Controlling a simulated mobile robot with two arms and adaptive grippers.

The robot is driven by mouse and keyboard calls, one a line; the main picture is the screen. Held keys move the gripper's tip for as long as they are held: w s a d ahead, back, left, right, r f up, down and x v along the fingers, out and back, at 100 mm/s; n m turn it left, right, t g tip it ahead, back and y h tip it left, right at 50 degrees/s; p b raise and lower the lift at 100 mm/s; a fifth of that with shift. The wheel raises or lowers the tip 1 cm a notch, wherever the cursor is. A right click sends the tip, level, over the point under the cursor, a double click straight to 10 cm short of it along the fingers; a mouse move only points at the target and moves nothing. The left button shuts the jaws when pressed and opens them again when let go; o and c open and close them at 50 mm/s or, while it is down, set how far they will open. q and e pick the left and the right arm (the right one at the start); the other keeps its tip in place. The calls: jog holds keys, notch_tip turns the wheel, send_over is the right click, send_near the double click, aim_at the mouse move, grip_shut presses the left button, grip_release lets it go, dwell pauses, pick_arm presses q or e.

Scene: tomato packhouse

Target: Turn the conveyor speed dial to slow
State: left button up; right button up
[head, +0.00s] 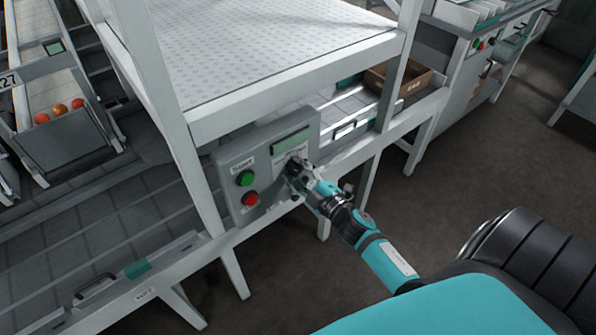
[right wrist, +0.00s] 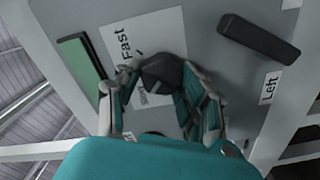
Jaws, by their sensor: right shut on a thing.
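The speed dial (right wrist: 162,72) is a dark knob on the grey control panel (head: 228,158). In the right wrist view it sits between my fingers, over a white label (right wrist: 150,40) printed "Fast" and a partly covered second word. My right gripper (head: 294,167) reaches the panel's right part in the head view and hides the dial there. In the right wrist view my right gripper (right wrist: 160,85) is shut on the dial. The dial's exact pointer setting cannot be read. My left gripper is not in view.
The panel also carries a green button (head: 245,178), a red button (head: 250,198) and a greenish display (head: 290,140). A dark bar (right wrist: 258,38) is near a "Left" label. White frame posts stand close by. A cardboard box (head: 408,82) sits behind. Floor at right is clear.

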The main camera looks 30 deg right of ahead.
jog(key=shift+n, duration=0.5)
jog(key=o, duration=1.1)
jog(key=shift+o, duration=0.2)
jog(key=s, duration=1.2)
jog(key=shift+d, duration=0.45)
jog(key=shift+f, duration=0.1)
